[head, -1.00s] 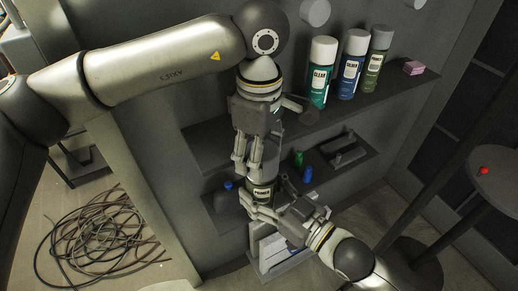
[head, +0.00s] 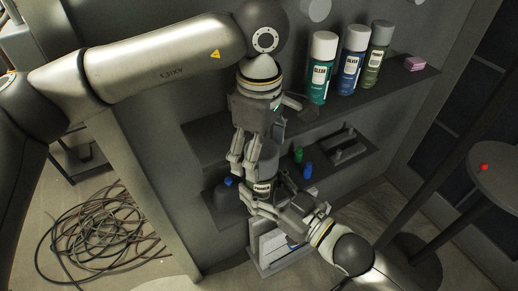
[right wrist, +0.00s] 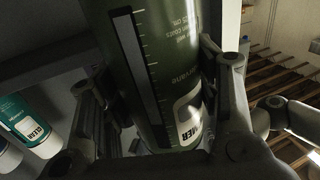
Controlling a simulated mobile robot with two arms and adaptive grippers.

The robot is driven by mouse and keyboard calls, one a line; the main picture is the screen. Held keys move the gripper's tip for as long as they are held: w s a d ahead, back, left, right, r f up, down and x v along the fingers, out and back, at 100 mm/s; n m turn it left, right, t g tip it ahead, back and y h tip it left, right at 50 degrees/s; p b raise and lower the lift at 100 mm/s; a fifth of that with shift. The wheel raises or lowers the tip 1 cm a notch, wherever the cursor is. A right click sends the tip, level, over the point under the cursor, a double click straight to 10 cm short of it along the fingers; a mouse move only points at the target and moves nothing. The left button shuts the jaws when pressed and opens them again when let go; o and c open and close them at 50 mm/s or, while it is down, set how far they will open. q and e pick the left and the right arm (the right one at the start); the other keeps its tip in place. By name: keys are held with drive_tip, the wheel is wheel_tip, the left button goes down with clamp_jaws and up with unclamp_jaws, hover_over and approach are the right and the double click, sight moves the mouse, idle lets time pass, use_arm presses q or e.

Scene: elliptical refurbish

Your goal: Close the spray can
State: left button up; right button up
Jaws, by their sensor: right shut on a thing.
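A dark green spray can (head: 263,187) with a PRIMER label stands roughly upright below my left gripper. My right gripper (head: 262,207) is shut around its lower body. In the right wrist view, the green can (right wrist: 155,70) fills the middle, between the fingers of my right gripper (right wrist: 160,120). A dark grey cap-like top (head: 265,155) shows at the upper end of the can. My left gripper (head: 244,158) points down from above, with its fingers at the left side of this top. Whether they touch or grip it cannot be told, nor whether the cap is fully seated.
A teal can (head: 320,75), a blue can (head: 350,70) and an olive can (head: 375,60) stand on the upper shelf (head: 395,85), right of my left gripper. A pink block (head: 415,63) lies there too. Small green and blue bottles (head: 307,171) stand on the lower shelf.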

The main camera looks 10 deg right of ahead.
use_arm(q)
wheel_tip(320, 180, up, 12)
drive_tip(key=shift+f, duration=0.15)
use_arm(e)
drive_tip(key=shift+r, duration=0.1)
use_arm(q)
drive_tip(key=shift+d, duration=0.1)
idle(0.5)
